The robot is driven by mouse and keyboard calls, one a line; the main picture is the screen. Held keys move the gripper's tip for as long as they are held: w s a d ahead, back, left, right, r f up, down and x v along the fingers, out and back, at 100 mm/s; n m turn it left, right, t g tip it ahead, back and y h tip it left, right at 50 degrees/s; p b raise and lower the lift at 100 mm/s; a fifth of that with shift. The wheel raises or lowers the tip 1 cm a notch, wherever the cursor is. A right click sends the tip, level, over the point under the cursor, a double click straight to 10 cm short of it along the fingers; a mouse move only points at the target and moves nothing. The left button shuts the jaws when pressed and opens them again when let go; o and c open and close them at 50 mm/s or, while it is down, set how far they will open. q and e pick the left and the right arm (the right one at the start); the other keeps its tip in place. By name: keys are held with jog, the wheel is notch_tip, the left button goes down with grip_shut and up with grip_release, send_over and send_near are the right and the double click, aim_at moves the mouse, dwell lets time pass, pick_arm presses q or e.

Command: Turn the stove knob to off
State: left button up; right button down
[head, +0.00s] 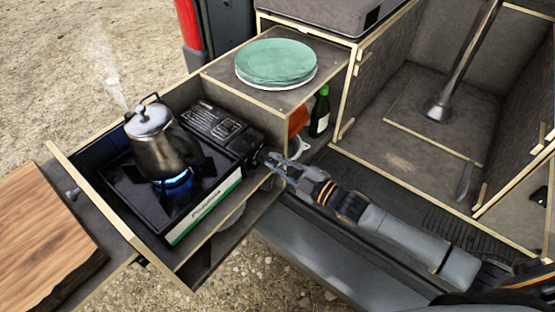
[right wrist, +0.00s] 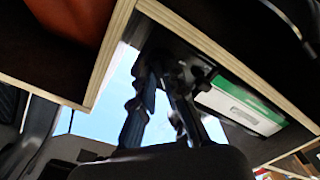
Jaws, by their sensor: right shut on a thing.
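The portable gas stove (head: 185,205) sits in a pull-out wooden drawer at the left, its blue flame (head: 174,181) lit under a steaming metal kettle (head: 155,148). My right gripper (head: 268,160) reaches in from the right to the stove's right front end. It is shut on the stove knob, which is mostly hidden by the fingers. In the right wrist view the fingers (right wrist: 165,72) come together at the dark knob area, beside the stove's green and white panel (right wrist: 240,105). My left gripper is not in view.
Teal plates (head: 277,62) stand on a shelf behind the stove. A green bottle (head: 320,112) stands below it. A wooden board (head: 42,235) lies at the left. The drawer's edge (head: 140,240) runs close around the stove.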

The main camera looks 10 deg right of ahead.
jog(key=m+p, duration=0.1)
jog(key=m, duration=0.3)
jog(key=shift+m, duration=0.3)
jog(key=m+p, duration=0.1)
jog(key=m, duration=0.3)
jog(key=shift+m, duration=0.4)
jog(key=c, duration=1.4)
grip_release()
jog(key=shift+s+d, duration=0.1)
jog(key=shift+s, duration=0.1)
jog(key=v, duration=1.1)
jog(key=shift+s+d, duration=0.2)
jog(key=shift+d, duration=0.05)
jog(key=shift+a, duration=0.1)
